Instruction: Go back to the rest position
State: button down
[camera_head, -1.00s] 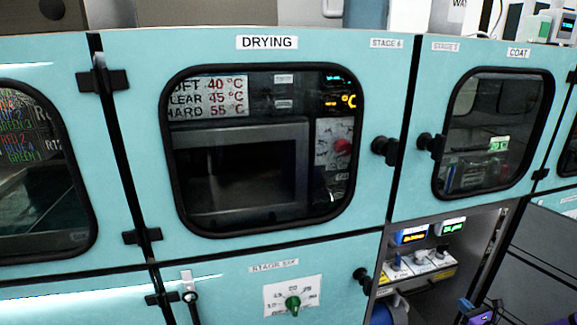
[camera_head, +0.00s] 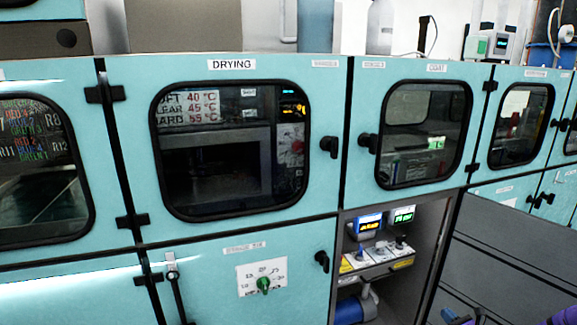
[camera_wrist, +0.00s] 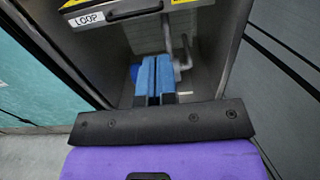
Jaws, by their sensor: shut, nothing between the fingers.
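My gripper (camera_wrist: 153,66) shows in the wrist view, its two blue fingers together and nothing between them. It points into an open bay (camera_wrist: 205,75) under a shelf front with a LOOP label (camera_wrist: 88,19). A grey pipe (camera_wrist: 184,60) stands behind the fingertips; I cannot tell the gap.
The teal cabinet holds the closed DRYING door (camera_head: 232,235) and COAT door (camera_head: 412,200). The open bay (camera_head: 405,285) holds a control shelf (camera_head: 378,257) and a blue cylinder (camera_head: 349,311). Dark panels (camera_head: 500,265) lie to the right.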

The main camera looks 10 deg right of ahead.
jog(key=w+a+r+n+g+y, duration=0.2)
jog(key=a+r+n+y, duration=0.15)
jog(key=r, duration=0.35)
jog(key=w+a+r+n+g+y, duration=0.3)
jog(key=r+n, duration=0.2)
jog(key=r, duration=0.2)
jog(key=w+a+r+n+g+y, duration=0.2)
jog(key=a+r+n+y, duration=0.15)
jog(key=r, duration=0.35)
jog(key=s+a+r+n+g+h, duration=0.1)
jog(key=a+r+n+g, duration=0.35)
jog(key=a+r, duration=0.4)
jog(key=s+a+r+n+g+h, duration=0.1)
jog(key=a+r+n+g, duration=0.2)
jog(key=a+r+n, duration=0.55)
jog(key=s+a+r+n+g+h, duration=0.1)
jog(key=s+a+r+n+h, duration=0.15)
jog(key=s+a+r, duration=0.5)
jog(key=s+a+r+n+g+h, duration=0.1)
jog(key=s+a+r+n+h, duration=0.2)
jog(key=r, duration=0.7)
jog(key=s+a+r+n+t+h, duration=0.1)
jog(key=s+r+n+t+h, duration=0.1)
jog(key=s, duration=0.7)
jog(key=s+a+r+n+t+h, duration=0.1)
jog(key=s+r, duration=0.3)
jog(key=s, duration=0.5)
jog(key=shift+s+a+r+n+t+h, duration=0.2)
jog(key=shift+a+n+t+h, duration=0.2)
jog(key=shift+n+h, duration=0.25)
